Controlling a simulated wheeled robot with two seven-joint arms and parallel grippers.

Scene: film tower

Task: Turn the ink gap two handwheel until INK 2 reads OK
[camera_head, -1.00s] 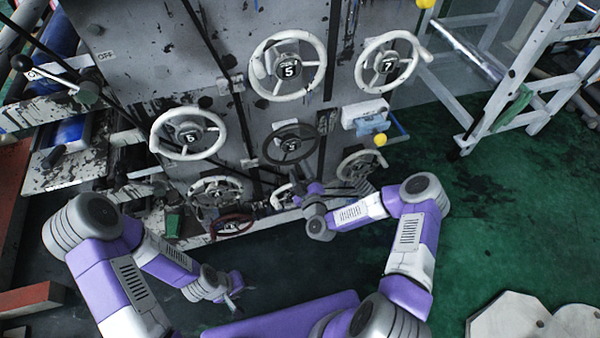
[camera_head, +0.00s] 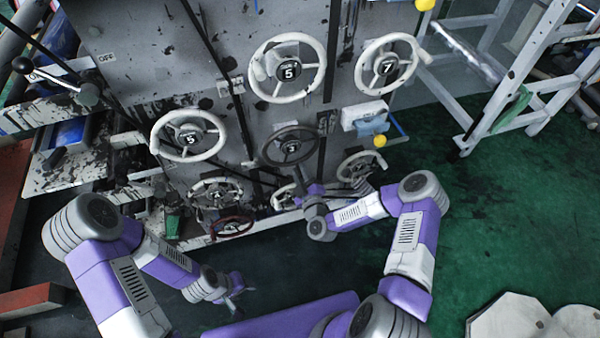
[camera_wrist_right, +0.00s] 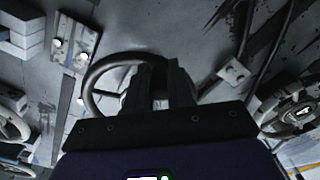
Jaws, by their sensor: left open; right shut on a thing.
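A dark grey handwheel (camera_head: 268,148) with a small numbered hub stands in the lower middle of the machine panel. In the right wrist view a dark-rimmed handwheel (camera_wrist_right: 88,88) sits behind my right gripper (camera_wrist_right: 165,68), whose fingers are shut on its rim. The fingers and palm hide part of the rim and the hub. In the head view my right gripper (camera_head: 298,183) is at the panel just below the dark wheel, and its fingertips are hard to make out. My left gripper (camera_head: 236,291) is open and empty, low and away from the panel. I cannot make out an INK 2 reading.
White handwheels surround it: one marked 5 (camera_head: 257,75), one marked 7 (camera_head: 363,80), and another at left (camera_head: 160,140). Several smaller wheels sit low on the panel. A white frame (camera_head: 497,100) stands at right. Green floor (camera_head: 500,220) there is open.

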